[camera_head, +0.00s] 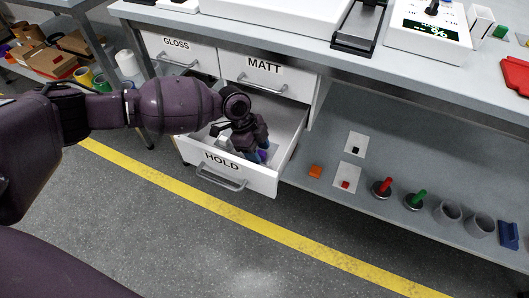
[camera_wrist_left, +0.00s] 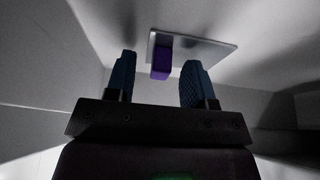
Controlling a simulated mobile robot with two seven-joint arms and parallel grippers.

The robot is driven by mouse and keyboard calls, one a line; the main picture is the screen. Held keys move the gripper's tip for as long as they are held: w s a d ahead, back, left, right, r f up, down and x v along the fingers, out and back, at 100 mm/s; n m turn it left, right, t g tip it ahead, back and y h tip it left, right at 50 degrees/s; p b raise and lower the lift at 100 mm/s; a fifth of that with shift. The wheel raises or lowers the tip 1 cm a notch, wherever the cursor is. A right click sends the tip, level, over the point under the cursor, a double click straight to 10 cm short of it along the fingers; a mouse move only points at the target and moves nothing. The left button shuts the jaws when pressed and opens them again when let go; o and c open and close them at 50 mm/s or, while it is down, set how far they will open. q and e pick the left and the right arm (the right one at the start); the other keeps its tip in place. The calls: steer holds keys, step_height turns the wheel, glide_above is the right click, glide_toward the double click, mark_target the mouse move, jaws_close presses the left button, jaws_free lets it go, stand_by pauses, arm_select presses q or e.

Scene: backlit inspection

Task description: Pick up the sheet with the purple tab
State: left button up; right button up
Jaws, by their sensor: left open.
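The HOLD drawer (camera_head: 268,183) is pulled open under the bench. My left gripper (camera_head: 260,154) reaches down into it, with its fingers partly hidden by the wrist in the head view. In the left wrist view a pale grey sheet (camera_wrist_left: 195,50) lies inside the drawer, with a purple tab (camera_wrist_left: 162,58) at its near left edge. My left gripper is open, and its two blue fingers stand either side of the tab in that view. I cannot tell how far the tab is beyond the fingertips. My right gripper is not in view.
Closed drawers marked GLOSS (camera_head: 177,50) and MATT (camera_head: 264,78) sit above the HOLD drawer. Drawer walls surround the gripper closely.

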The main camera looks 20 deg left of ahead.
arm_select(q)
jaws_close()
stand_by(0.3)
